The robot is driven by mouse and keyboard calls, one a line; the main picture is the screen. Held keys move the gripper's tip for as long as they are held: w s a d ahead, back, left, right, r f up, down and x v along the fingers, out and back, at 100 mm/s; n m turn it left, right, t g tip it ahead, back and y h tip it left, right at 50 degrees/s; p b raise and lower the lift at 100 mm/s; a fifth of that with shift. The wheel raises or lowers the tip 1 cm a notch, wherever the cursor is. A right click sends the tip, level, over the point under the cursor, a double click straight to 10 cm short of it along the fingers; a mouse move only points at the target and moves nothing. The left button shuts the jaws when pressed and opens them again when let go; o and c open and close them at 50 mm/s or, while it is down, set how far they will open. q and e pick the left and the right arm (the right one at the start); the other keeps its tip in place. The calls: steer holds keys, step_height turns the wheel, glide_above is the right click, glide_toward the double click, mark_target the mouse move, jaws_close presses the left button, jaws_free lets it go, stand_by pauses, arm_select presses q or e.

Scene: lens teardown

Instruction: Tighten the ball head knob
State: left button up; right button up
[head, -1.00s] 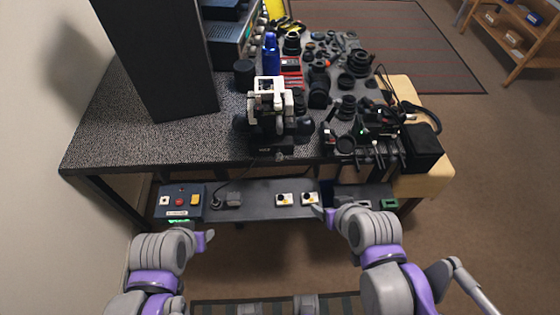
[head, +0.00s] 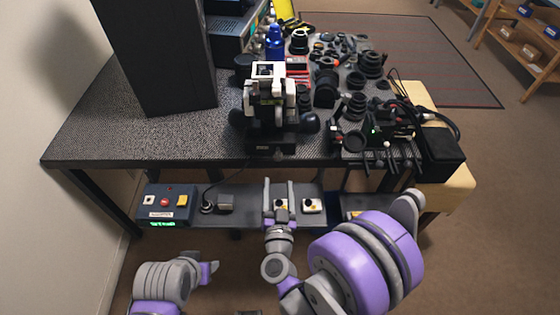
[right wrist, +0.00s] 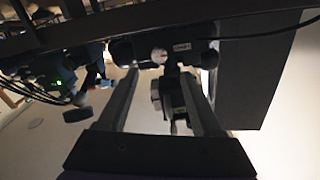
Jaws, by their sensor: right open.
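A device with a white top frame (head: 268,70) stands on a black base at the table's front edge. Dark rounded parts stick out at its left (head: 239,118) and right (head: 310,122); I cannot tell which part is the ball head knob. My right gripper (head: 278,184) is below and in front of the table edge, fingers apart and empty, pointing toward the table. In the right wrist view the device appears upside down beyond the open fingers (right wrist: 161,76), with a small round silvery part (right wrist: 158,55) near the fingertips.
The speckled table (head: 120,130) holds a tall dark cabinet (head: 160,60) at left, a blue bottle (head: 274,42) behind the device, and several lens parts at right. A shelf below carries a control box (head: 166,203) and small switches (head: 312,205). The table's front left is clear.

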mark_target(278, 159)
steer(key=w+p, duration=0.1)
steer(key=w, duration=0.9)
steer(key=shift+w+p, duration=0.3)
steer(key=shift+w, duration=0.05)
steer(key=shift+c, duration=0.2)
jaws_close()
